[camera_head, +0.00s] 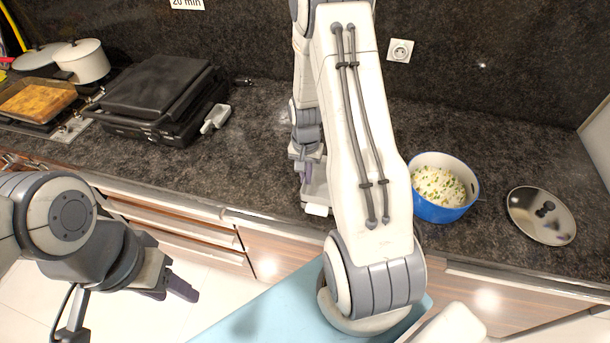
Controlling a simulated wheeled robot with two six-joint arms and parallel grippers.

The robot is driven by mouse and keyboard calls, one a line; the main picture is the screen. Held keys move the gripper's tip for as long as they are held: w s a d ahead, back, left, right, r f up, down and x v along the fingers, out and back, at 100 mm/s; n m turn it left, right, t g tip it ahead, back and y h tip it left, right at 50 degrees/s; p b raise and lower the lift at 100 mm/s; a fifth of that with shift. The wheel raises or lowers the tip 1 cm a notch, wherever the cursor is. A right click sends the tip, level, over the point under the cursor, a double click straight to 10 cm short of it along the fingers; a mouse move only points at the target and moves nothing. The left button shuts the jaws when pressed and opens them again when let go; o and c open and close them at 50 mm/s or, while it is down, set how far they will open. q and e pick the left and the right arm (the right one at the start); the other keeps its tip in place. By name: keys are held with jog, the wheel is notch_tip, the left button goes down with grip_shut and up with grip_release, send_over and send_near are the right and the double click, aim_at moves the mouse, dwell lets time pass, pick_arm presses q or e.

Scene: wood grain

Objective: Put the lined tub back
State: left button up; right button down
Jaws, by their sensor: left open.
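My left gripper (172,287) is open and empty, in front of the counter drawers at the lower left. My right arm comes down across the middle of the view and hides part of the counter. My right gripper (304,168) shows only partly behind that arm, low over the counter near its front edge. A pale, whitish item (317,209) shows below the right gripper, mostly hidden by the arm. I cannot tell whether it is the lined tub or whether the gripper holds it. No other lined tub is clearly seen.
A blue pot (440,213) of rice stands right of my arm, with a glass lid (541,215) beside it. A black grill (165,92), a tray of baked food (37,100) and a white pot (82,61) stand left. The dark counter (255,130) is clear between.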

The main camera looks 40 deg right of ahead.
jog(key=shift+f, duration=0.15)
jog(key=c, duration=1.1)
grip_release()
